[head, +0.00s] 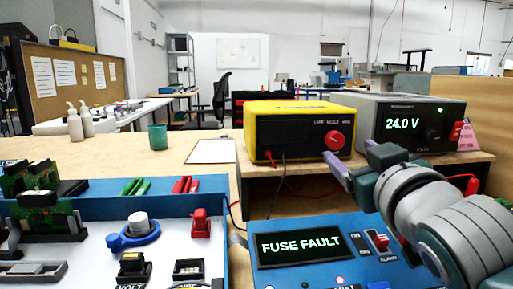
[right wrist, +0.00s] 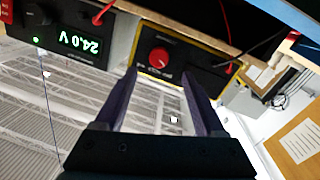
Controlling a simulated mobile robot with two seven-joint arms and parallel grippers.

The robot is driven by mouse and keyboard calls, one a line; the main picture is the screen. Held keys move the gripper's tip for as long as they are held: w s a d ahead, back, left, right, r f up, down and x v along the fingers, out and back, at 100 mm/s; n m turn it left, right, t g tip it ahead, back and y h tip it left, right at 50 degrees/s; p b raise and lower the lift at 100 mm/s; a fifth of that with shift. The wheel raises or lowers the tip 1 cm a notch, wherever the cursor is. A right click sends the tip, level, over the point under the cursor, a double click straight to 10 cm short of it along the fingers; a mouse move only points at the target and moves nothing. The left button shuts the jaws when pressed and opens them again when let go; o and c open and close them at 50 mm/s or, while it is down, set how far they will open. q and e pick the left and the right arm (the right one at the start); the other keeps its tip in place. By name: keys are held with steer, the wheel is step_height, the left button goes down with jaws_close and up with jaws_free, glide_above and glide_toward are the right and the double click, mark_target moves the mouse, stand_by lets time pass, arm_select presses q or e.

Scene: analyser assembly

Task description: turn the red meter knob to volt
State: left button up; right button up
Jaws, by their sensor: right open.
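The yellow meter (head: 291,134) sits on the wooden shelf, its dark front facing me with OFF, VOLT and a third label in a row. Its round red knob (head: 335,140) is at the right of that front; which label it points to is too small to tell. My right gripper (head: 349,150) is open and empty just in front of the knob. In the right wrist view the knob (right wrist: 159,57) shows between and beyond the fingertips (right wrist: 158,75), apart from both fingers. My left gripper is not in view.
A grey power supply (head: 412,122) reading 24.0 V stands right of the meter. Red and black leads hang from the meter. Below the wooden shelf (head: 470,158) is a blue panel (head: 345,272) showing FUSE FAULT. A clipboard (head: 211,150) lies on the table at left.

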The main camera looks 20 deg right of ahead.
mark_target(336, 141)
steer(key=b+x, duration=0.1)
steer(key=x, duration=0.6)
jaws_close()
stand_by(0.5)
